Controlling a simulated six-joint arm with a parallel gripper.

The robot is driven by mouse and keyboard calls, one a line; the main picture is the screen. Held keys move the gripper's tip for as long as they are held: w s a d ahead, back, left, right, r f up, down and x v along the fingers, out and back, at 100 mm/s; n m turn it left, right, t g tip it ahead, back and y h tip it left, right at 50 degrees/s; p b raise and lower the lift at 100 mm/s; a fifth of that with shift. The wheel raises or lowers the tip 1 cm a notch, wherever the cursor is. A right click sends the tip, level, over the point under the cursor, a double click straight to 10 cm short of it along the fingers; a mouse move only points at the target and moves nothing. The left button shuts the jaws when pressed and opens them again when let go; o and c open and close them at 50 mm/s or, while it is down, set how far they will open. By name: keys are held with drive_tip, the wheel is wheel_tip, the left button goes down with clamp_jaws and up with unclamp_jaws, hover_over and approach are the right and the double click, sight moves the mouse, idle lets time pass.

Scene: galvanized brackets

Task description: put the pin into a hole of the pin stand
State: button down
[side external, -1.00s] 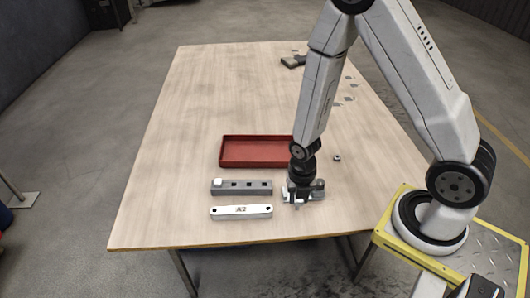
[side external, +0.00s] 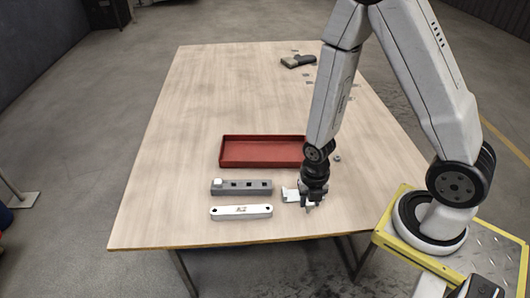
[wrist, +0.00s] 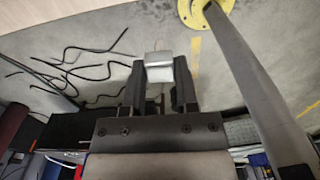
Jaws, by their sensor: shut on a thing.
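The pin stand (side external: 241,188), a long grey block with dark square holes along its top, lies on the table. A white block-like pin head (side external: 217,184) stands at its left end. My gripper (side external: 311,203) is right of the stand, low near the table. In the wrist view my gripper (wrist: 160,82) is shut on a light grey, square-ended pin (wrist: 160,68) held between the fingertips. Its lower end cannot be made out in the side view.
A pale piece (side external: 290,195) sits just left of my gripper. A red tray (side external: 262,162) lies behind. A dark grey object (side external: 297,62) is at the far edge. The table's left side is clear.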

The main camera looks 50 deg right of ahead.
drive_tip(key=shift+w, duration=0.15)
drive_tip(key=shift+w+d+f, duration=0.1)
drive_tip(key=shift+w+f, duration=0.1)
drive_tip(key=shift+w, duration=0.45)
drive_tip(key=w+d+f, duration=0.1)
drive_tip(key=w+d, duration=0.2)
drive_tip(key=w, duration=0.7)
drive_tip(key=w+d+f, duration=0.2)
drive_tip(key=w+d, duration=0.2)
drive_tip(key=w, duration=0.5)
drive_tip(key=shift+w+f, duration=0.3)
drive_tip(key=shift+w, duration=0.05)
drive_tip(key=shift+f, duration=2.5)
drive_tip(key=shift+f, duration=1.7)
idle(0.6)
